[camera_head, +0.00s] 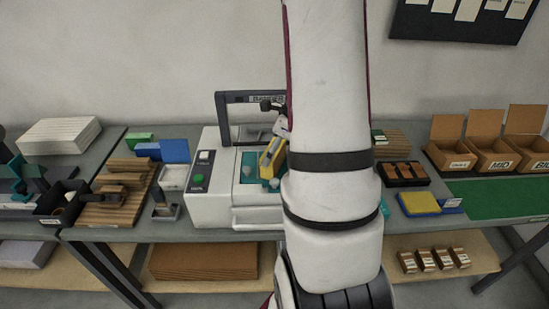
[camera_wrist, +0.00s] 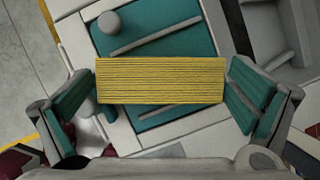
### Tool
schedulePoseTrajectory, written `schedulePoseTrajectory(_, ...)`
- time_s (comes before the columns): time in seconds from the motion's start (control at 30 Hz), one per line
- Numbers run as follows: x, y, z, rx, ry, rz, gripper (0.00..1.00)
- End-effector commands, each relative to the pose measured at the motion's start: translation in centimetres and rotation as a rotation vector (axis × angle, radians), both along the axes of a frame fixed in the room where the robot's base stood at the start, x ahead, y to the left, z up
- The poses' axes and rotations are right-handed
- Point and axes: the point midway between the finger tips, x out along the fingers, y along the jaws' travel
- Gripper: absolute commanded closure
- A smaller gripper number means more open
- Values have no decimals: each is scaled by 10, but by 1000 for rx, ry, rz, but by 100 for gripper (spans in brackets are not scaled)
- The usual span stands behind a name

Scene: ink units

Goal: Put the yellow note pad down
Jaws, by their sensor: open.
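The yellow note pad (camera_wrist: 160,81) shows in the wrist view as a ridged yellow block over the teal bed (camera_wrist: 190,28) of a white machine. It also shows in the head view as a tilted yellow shape (camera_head: 271,153) just left of my arm. My gripper (camera_wrist: 161,77) is open, with one teal-padded finger beside each short end of the pad. The gaps at the ends look narrow, and I cannot tell whether either finger touches. My arm hides much of the gripper and the machine's right side in the head view.
The white machine (camera_head: 208,180) has a dark raised frame (camera_head: 220,104) at its back. Wooden slats (camera_head: 108,212) lie to the left. A black tray (camera_head: 388,184), another yellow block (camera_head: 419,202) and several cardboard boxes (camera_head: 447,158) stand to the right. A green mat (camera_head: 497,199) is bare.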

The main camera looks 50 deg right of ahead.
Motion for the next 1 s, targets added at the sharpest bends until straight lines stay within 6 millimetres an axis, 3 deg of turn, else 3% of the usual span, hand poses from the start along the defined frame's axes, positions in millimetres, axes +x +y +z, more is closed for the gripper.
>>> schedulePoseTrajectory(0.27, 1, 0, -4, 0, 0, -1, 0)
schedulePoseTrajectory(0.43, 1, 0, -4, 0, 0, -1, 36)
schedulePoseTrajectory(0.57, 1, 0, -3, -1, 0, -1, 46)
schedulePoseTrajectory(0.8, 2, 0, 2, -3, -2, 1, 46)
schedulePoseTrajectory(1.0, 3, 0, 33, -5, -6, 3, 46)
